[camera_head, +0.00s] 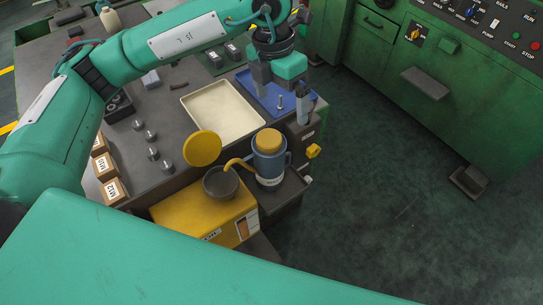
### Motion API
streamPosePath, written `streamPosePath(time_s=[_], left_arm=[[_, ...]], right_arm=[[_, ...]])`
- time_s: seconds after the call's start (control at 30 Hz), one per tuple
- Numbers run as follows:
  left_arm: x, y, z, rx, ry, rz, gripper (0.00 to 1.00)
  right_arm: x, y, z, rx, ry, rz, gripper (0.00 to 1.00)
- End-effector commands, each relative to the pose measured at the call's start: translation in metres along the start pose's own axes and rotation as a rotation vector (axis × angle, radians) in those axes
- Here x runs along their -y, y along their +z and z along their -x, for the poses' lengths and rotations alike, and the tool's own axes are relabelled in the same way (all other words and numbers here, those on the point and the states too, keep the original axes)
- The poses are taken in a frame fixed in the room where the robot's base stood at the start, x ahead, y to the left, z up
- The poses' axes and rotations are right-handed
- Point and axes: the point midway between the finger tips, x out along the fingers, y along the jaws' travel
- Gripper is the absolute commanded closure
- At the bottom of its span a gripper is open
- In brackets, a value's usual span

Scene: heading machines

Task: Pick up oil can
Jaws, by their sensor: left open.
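The oil can (269,164) is a blue-grey can with a yellow cap, a handle on its right and a yellow spout pointing left. It stands upright on a dark ledge at the near end of the bench. Its spout tip is over or beside a dark round cup (220,183) on a yellow box; I cannot tell which. My left gripper (283,95) is open above the blue tray (255,92), farther back than the can and apart from it. A small metal bolt shows between its fingers. My right gripper is out of view.
A cream tray (193,101) lies on the bench (180,130) left of the can. A round yellow lid (202,148) and the yellow box (205,217) are close by. Labelled boxes (111,191) and several metal pegs stand left. A green machine (440,80) is across the open floor.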

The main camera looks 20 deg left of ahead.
Motion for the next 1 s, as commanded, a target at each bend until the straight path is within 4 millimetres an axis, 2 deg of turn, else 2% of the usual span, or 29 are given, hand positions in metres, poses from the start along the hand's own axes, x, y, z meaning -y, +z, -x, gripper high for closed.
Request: streamPosePath(time_s=[0.03, 0.1, 0.3, 0.4, 0.57, 0.9, 1.0], left_arm=[[-0.023, -0.002, -0.002, -0.012, 0.098, 0.038, 0.0], [-0.034, -0.005, -0.018, -0.023, 0.142, 0.055, 0.0], [-0.038, -0.006, -0.047, -0.025, 0.142, 0.055, 0.0], [-0.039, -0.006, -0.055, -0.025, 0.141, 0.054, 0.0], [-0.04, -0.006, -0.064, -0.028, 0.138, 0.054, 0.0], [-0.048, -0.008, -0.124, -0.028, 0.137, 0.055, 0.0], [-0.05, -0.009, -0.136, -0.027, 0.138, 0.053, 0.0]], right_arm=[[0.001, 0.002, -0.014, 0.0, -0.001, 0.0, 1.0], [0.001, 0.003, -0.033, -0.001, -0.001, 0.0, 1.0], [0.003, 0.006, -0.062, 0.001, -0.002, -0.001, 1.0], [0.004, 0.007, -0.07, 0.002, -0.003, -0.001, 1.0], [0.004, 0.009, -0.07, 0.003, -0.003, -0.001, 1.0], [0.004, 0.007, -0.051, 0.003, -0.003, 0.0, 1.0], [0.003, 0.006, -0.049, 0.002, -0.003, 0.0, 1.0]])
